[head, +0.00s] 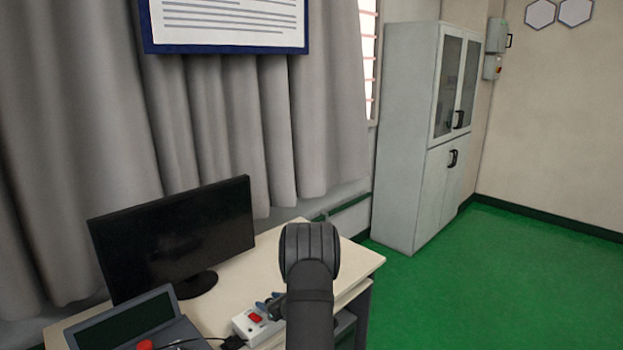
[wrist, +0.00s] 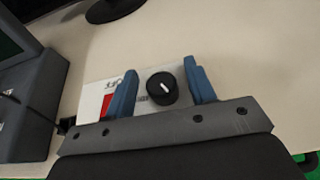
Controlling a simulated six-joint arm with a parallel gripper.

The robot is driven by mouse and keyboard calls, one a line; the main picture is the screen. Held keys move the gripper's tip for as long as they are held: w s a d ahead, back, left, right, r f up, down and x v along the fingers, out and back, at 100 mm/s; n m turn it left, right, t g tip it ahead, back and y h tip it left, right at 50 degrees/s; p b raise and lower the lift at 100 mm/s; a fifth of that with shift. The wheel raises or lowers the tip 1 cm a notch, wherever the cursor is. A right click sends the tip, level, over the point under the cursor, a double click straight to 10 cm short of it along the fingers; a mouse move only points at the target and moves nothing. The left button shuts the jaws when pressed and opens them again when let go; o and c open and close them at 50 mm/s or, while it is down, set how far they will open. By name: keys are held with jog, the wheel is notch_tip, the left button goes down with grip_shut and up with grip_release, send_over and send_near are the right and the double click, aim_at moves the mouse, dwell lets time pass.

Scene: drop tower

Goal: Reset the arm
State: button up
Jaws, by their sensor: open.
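My arm reaches over the desk (head: 356,262) in the head view and hides most of the gripper there. The fingers appear apart from the knob, though the exact gap is hard to judge. The knob sits on a white box (wrist: 95,96) with a red part and printed lettering. The same white box (head: 243,328) with its red switch shows beside my arm in the head view.
A black monitor (head: 175,235) stands at the desk's back left. A grey console (head: 130,325) with a dark screen and red button is at front left, with a cable near the box. A grey cabinet (head: 405,140) stands beyond the desk. Green floor at right is clear.

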jog(key=shift+n+g+y, duration=1.2)
jog(key=shift+n+g, duration=0.1)
jog(key=shift+n, duration=0.2)
jog(key=v, duration=1)
